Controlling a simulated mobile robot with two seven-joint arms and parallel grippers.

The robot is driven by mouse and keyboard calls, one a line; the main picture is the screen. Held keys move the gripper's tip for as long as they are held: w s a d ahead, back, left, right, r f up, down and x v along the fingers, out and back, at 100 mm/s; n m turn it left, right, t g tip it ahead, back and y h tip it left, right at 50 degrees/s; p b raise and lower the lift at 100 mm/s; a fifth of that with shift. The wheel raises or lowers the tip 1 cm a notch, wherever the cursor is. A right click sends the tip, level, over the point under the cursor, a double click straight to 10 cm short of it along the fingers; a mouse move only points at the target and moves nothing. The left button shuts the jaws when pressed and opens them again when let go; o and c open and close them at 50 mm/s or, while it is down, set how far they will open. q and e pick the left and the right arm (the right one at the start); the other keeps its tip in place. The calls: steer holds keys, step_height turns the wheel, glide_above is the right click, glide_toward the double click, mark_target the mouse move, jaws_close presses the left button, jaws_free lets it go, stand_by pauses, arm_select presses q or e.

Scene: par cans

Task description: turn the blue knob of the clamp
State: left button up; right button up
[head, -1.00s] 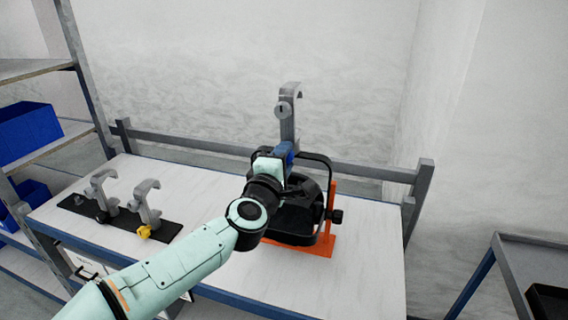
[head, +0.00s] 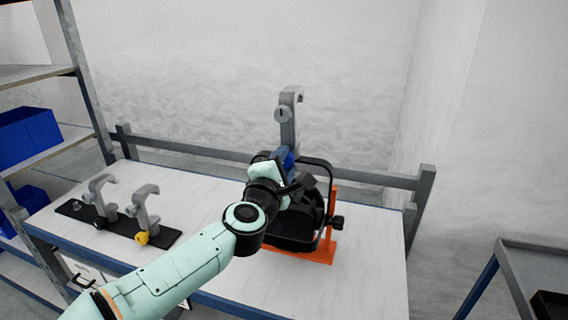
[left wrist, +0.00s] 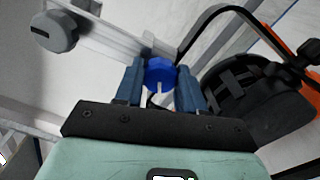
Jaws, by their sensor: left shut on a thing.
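The grey hook clamp (head: 287,125) stands upright on top of the black yoke of a stage light (head: 298,222). In the left wrist view the clamp's grey body (left wrist: 112,38) runs across the top. The blue knob (left wrist: 160,72) is low on the clamp, with a pale mark pointing down. My left gripper (left wrist: 162,84) is shut on the knob, with one blue finger on each side of it. In the head view the left gripper (head: 286,159) reaches the clamp's base, and my wrist hides part of the light. My right gripper is not in view.
The light rests in an orange stand (head: 322,252) on a white-topped table (head: 350,285). A black strip (head: 118,226) at left holds two more grey clamps, one with a yellow knob (head: 142,238). Shelves with blue bins (head: 28,135) stand left; a dark cart (head: 530,260) stands right.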

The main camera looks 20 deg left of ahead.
arm_select(q)
steer(key=o, duration=1.1)
steer(key=shift+c, duration=0.2)
steer(key=s+b, duration=0.1)
steer(key=s, duration=1.2)
steer(key=shift+s+a, duration=0.2)
steer(key=shift+a, duration=0.05)
